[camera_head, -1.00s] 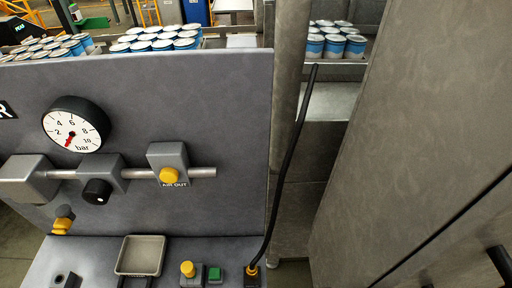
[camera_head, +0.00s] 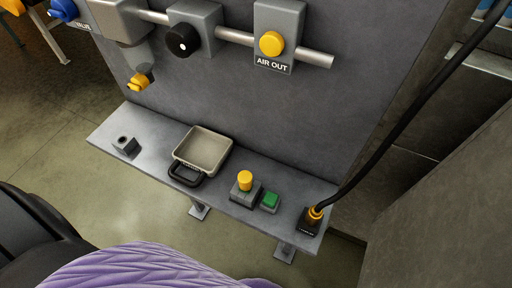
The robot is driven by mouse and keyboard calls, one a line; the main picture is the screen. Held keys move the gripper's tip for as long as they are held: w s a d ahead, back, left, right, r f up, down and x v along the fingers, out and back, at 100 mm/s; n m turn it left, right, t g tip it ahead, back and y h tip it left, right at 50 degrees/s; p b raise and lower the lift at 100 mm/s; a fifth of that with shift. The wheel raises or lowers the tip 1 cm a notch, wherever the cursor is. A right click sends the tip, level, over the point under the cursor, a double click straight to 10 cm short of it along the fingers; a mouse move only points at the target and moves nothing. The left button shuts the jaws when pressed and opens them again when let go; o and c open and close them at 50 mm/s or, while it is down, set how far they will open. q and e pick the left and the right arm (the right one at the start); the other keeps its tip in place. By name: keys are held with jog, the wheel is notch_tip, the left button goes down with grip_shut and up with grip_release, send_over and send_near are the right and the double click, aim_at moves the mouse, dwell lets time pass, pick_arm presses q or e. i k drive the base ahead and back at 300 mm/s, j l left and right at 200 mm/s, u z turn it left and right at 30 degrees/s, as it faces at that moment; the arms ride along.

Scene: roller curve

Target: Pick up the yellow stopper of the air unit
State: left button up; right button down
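The air unit is a grey upright panel (camera_head: 330,110) with a pipe and grey blocks along its top. Several yellow parts show, and I cannot tell for sure which is the stopper. A round yellow knob (camera_head: 271,44) sits on the block marked AIR OUT. A yellow cylinder (camera_head: 245,180) stands upright on a small grey block on the shelf. A yellow fitting (camera_head: 139,82) hangs below the left block. Neither of my grippers is in view.
The grey shelf (camera_head: 165,132) holds an empty tray (camera_head: 203,150) with a black handle, a small grey holder (camera_head: 124,145) and a green button (camera_head: 270,201). A black cable (camera_head: 392,137) runs to a yellow-collared plug at the shelf's right end. A large grey surface (camera_head: 440,220) stands on the right.

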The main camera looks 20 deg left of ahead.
aim_at(245, 177)
jog(key=u, duration=0.85)
